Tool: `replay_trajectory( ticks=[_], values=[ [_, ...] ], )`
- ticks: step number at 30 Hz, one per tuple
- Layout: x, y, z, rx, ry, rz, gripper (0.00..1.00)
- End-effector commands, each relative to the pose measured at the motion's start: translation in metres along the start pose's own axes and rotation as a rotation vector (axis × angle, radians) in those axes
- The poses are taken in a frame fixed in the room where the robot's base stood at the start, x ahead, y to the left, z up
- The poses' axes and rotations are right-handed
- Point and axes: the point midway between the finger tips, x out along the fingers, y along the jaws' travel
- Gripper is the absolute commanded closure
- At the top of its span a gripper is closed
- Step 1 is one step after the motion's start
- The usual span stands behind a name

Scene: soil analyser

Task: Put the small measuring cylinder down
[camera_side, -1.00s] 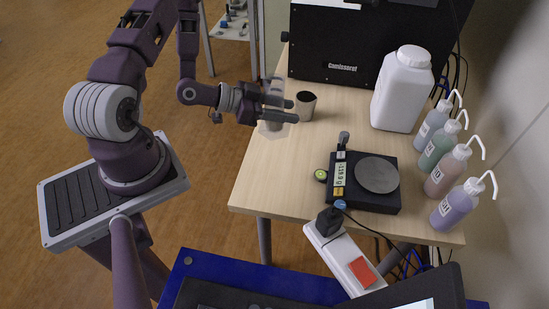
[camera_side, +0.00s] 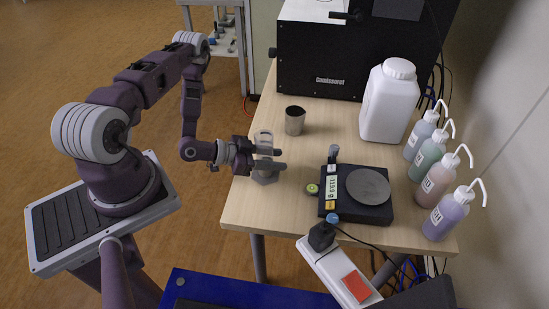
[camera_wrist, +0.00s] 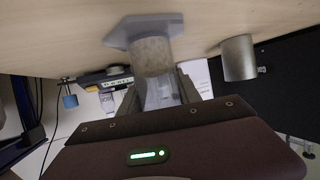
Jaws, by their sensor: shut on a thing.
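The small measuring cylinder (camera_side: 264,139) is clear, with a wide foot (camera_side: 265,178); it stands upright between the fingers of my gripper (camera_side: 276,159). My gripper is shut on it, near the left edge of the wooden table (camera_side: 250,205). The foot is at or just above the table top; I cannot tell whether it touches. In the wrist view the cylinder (camera_wrist: 152,56) has brownish-grey matter near its foot and lies between my gripper's fingers (camera_wrist: 160,90).
A metal cup (camera_side: 295,121) stands behind the cylinder. A black balance (camera_side: 350,207) with a round pan is to the right, with a small green-topped item (camera_side: 312,188) beside it. A white bottle (camera_side: 389,105), several wash bottles (camera_side: 433,188) and a black device (camera_side: 330,50) stand further off.

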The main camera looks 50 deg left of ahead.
Motion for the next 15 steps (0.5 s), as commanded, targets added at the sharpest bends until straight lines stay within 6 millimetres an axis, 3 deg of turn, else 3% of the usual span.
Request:
replay_trajectory(
  ticks=[1,2,4,15],
  values=[
    [0.0006,0.0000,0.0012,0.000,0.001,0.000,1.00],
    [0.0005,0.0000,0.0011,0.000,0.000,0.000,0.54],
    [0.0004,0.0000,0.0009,0.000,0.000,0.000,0.40],
    [-0.0033,-0.0004,-0.0013,0.000,-0.001,-0.001,0.38]
  ],
)
